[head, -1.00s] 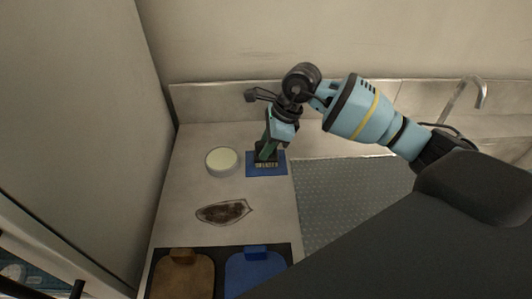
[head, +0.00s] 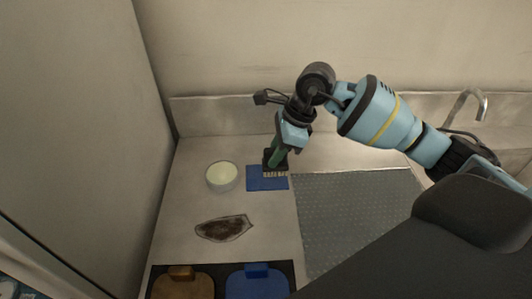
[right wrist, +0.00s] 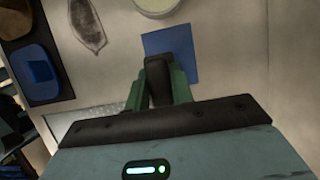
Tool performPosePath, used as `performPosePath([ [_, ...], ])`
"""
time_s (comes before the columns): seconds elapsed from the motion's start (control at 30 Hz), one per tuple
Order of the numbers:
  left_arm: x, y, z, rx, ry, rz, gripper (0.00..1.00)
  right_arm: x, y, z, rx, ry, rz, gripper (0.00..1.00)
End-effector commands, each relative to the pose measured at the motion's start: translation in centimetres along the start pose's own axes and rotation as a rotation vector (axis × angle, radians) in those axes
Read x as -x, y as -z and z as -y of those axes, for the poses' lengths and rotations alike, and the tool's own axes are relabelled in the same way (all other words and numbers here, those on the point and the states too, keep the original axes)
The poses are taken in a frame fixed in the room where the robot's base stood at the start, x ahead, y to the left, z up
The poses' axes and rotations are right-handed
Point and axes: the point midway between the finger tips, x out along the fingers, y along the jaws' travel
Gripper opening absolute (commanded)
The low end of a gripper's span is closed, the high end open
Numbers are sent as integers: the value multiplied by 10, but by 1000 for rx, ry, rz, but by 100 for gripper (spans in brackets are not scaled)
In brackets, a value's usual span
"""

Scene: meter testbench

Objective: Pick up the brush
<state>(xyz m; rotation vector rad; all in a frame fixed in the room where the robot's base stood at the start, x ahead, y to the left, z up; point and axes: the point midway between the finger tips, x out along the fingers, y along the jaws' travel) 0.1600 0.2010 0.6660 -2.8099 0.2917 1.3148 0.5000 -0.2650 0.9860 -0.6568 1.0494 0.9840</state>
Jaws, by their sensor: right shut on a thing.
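The brush (head: 274,163) has a dark block with pale bristles on its underside and is held over the blue mat (head: 262,184). My right gripper (head: 279,153) has green fingers and is shut on the brush. In the right wrist view the brush's dark body (right wrist: 158,80) sits between the green fingers, with the blue mat (right wrist: 181,47) beyond it. The bristles show above the mat's far right part; the exact gap to the mat is hard to tell. My left gripper is not in view.
A round dish with pale contents (head: 222,175) stands left of the mat. A dark brown patch in a clear outline (head: 222,228) lies in front. Brown (head: 181,284) and blue (head: 257,284) boards lie at the front. A grey textured mat (head: 350,215) and tap (head: 470,105) are right.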

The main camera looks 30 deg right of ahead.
Motion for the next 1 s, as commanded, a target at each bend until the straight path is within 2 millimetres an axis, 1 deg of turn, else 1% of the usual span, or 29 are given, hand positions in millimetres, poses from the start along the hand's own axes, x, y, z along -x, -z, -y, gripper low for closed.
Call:
performPosePath([
  [0.03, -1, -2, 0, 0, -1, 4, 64, 3, 8, -5, -1, 3, -2, 0],
  [0.2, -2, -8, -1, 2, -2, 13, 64, 15, 32, -25, -2, 1, -3, 0],
  [0.53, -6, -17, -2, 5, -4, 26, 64, 36, 69, -57, -3, 2, -5, 0],
  [0.67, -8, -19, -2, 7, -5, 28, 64, 42, 79, -67, 0, 1, -5, 0],
  [0.77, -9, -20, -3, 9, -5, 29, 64, 46, 86, -71, -3, 2, -3, 0],
  [1.0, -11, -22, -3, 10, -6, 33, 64, 51, 93, -79, -1, 2, 0, 0],
])
